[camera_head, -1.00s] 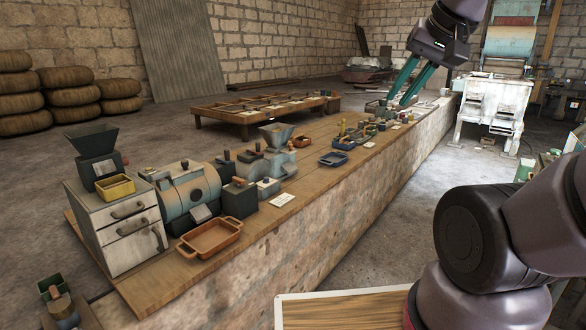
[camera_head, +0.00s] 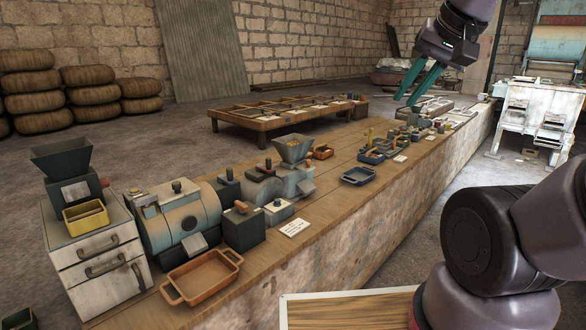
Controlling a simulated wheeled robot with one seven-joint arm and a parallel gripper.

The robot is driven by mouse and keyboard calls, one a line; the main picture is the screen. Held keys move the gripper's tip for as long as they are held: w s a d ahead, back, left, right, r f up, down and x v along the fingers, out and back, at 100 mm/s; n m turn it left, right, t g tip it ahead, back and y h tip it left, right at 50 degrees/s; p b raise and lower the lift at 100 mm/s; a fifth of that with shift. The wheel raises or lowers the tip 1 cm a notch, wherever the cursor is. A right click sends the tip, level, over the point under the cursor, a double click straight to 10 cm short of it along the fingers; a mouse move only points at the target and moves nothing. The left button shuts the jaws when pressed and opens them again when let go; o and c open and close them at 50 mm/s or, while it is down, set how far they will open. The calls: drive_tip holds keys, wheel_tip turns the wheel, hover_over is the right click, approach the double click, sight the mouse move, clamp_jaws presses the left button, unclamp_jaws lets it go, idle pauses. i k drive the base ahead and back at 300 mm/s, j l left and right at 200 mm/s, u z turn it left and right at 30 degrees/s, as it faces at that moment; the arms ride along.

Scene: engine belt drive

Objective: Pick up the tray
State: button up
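A brown-orange tray (camera_head: 204,278) with a handle at each end lies empty on the near end of the wooden bench top. A small blue tray (camera_head: 358,176) lies farther along the bench, and a small orange tray (camera_head: 322,152) sits behind it. I cannot tell from the view alone which tray the task means. My gripper (camera_head: 405,100) has two teal fingers with a gap between them. It is empty, high over the far part of the bench, well away from the brown-orange tray.
A drawer cabinet (camera_head: 100,255) with a hopper and a yellow bin (camera_head: 86,217) stands left of the brown-orange tray. A blue-grey drum machine (camera_head: 180,222) stands behind it. A low table (camera_head: 262,123) stands beyond the bench. The floor right of the bench is partly clear.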

sight(357, 175)
drive_tip(key=i+l+u, duration=0.5)
drive_tip(key=l, duration=0.3)
drive_tip(key=i+l, duration=0.1)
drive_tip(key=l, duration=0.25)
drive_tip(key=i+l+u, duration=0.15)
drive_tip(key=l, duration=0.2)
drive_tip(key=i+l, duration=0.1)
drive_tip(key=l, duration=0.25)
drive_tip(key=i+l+u, duration=0.1)
drive_tip(key=l, duration=0.25)
